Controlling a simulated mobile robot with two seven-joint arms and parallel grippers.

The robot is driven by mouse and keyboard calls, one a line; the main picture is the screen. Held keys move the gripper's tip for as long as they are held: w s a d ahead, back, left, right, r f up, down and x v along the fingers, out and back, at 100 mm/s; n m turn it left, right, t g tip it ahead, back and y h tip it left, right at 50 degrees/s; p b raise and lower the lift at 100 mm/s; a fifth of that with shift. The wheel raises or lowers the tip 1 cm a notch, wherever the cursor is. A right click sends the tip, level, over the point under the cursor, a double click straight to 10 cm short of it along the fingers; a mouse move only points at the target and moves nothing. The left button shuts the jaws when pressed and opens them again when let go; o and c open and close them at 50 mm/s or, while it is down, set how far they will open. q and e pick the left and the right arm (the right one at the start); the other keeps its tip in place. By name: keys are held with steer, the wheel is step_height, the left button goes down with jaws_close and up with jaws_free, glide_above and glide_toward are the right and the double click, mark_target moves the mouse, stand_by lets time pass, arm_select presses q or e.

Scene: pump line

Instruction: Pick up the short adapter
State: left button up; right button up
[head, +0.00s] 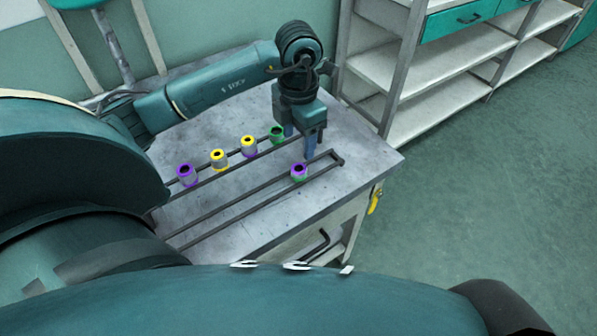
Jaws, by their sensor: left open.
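Several small grey adapters with coloured rings stand on the bench. A purple-ringed one (186,176), two yellow-ringed ones (219,161) (249,147) and a green-ringed one (277,134) line the back rail. Another purple-ringed adapter (299,174) stands apart at the front rail, near its right end. I cannot tell for sure which is the short adapter. My left gripper (301,144) points down, open, with blue fingers. Its fingers are beside the green-ringed adapter and just behind the front purple-ringed one; I see nothing between them. My right gripper is not in view.
The grey bench (360,150) carries dark rails (240,204) around the adapters; its right end is clear. A shelf unit (440,70) with a teal drawer stands behind it to the right. A yellow item (375,200) hangs on the bench's side. Open floor lies to the right.

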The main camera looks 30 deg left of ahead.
mark_target(299, 168)
arm_select(q)
step_height(299, 168, down, 8)
steer(key=shift+s+d+f, duration=0.1)
steer(key=shift+f, duration=0.05)
steer(key=c, duration=1.1)
